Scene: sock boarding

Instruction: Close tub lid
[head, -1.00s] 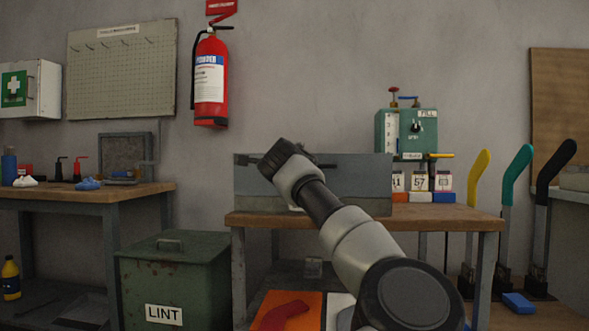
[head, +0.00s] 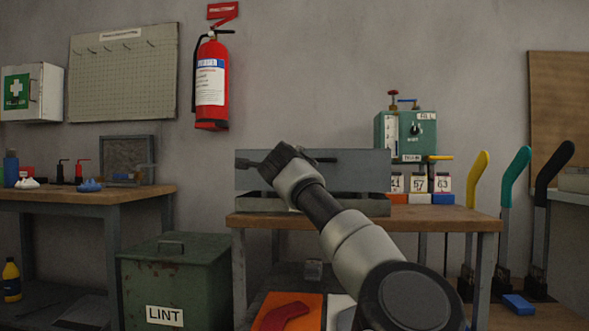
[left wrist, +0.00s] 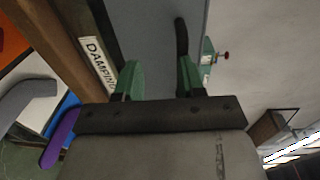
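The tub (head: 350,205) is a low grey box on the bench, its inside dark. Its grey lid (head: 350,172) stands raised above it as a broad panel, with a dark bar across it. My left gripper (head: 270,165) is in front of the lid and hides part of it. In the left wrist view its two green fingers (left wrist: 160,75) are apart with nothing between them, facing the grey panel (left wrist: 150,35). A dark bar (left wrist: 182,38) lies by the right-hand finger; contact is unclear. A label reading DAMPING shows beside the left-hand finger. My right gripper is out of view.
The wooden bench (head: 420,217) also holds a green gauge box (head: 405,132) and small number blocks (head: 418,183) right of the tub. A green LINT bin (head: 175,280) stands at left. Yellow, teal and black levers (head: 515,180) rise at right.

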